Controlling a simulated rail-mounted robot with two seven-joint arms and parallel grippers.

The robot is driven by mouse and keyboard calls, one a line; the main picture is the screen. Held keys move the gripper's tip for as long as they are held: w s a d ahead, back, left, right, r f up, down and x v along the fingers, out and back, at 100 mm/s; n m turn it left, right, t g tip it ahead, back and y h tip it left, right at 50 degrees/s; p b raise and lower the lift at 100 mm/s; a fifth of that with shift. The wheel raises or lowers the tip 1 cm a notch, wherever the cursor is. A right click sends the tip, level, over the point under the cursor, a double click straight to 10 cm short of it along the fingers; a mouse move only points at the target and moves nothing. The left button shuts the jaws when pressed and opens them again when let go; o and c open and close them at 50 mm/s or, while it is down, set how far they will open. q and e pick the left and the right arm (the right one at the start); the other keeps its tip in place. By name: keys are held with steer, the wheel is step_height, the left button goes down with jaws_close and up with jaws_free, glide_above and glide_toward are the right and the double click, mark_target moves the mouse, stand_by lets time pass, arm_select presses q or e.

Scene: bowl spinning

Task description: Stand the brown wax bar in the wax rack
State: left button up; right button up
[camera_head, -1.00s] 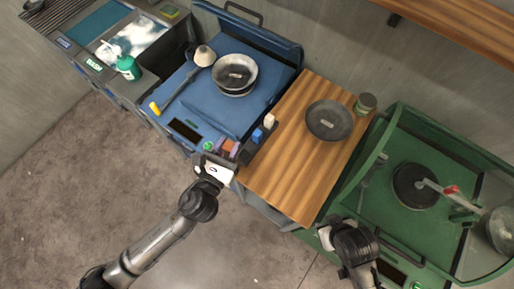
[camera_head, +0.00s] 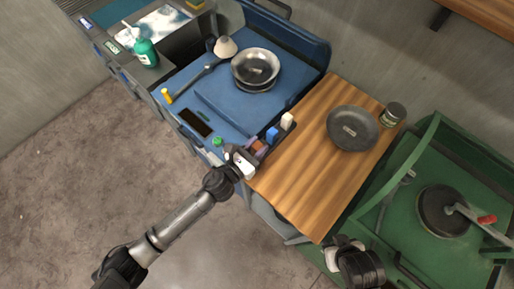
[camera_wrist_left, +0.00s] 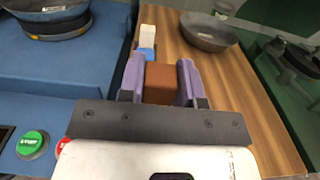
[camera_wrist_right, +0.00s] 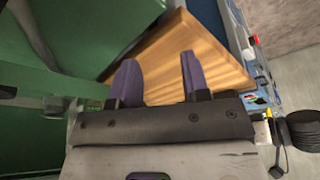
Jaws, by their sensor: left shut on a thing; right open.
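The brown wax bar (camera_wrist_left: 159,82) is between the purple fingers of my left gripper (camera_wrist_left: 161,75) in the left wrist view, and my left gripper is shut on it. In the head view the brown bar (camera_head: 258,146) is at the left edge of the wooden table, close to the blue bar (camera_head: 272,134). The dark wax rack (camera_head: 287,131) there holds the blue bar and a white bar (camera_head: 288,120) in a line. The fingers hide the brown bar's lower part, so I cannot tell whether it touches the rack. My right gripper (camera_wrist_right: 155,78) is open and empty.
A dark bowl (camera_head: 352,128) and a small jar (camera_head: 394,113) stand on the wooden table (camera_head: 310,190). A blue station (camera_head: 215,105) with stacked bowls is on the left, with a green button (camera_head: 218,141). A green station (camera_head: 400,215) is on the right.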

arm_select(q)
steer(key=shift+w+a+f, duration=0.1)
steer(key=shift+w+f, duration=0.2)
steer(key=shift+w, duration=0.2)
steer(key=shift+w+a+f, duration=0.1)
steer(key=shift+w+f, duration=0.15)
steer(key=shift+w, duration=0.25)
steer(key=shift+f+b, duration=0.6)
steer(key=shift+f, duration=1.45)
arm_select(e)
steer(key=shift+a+f, duration=0.15)
steer(key=shift+f, duration=0.55)
arm_select(q)
steer(key=shift+f, duration=0.15)
arm_select(e)
steer(key=shift+f, duration=0.2)
arm_select(q)
steer(key=o, duration=1)
steer(key=shift+c, duration=0.2)
arm_select(e)
steer(key=shift+r, duration=0.1)
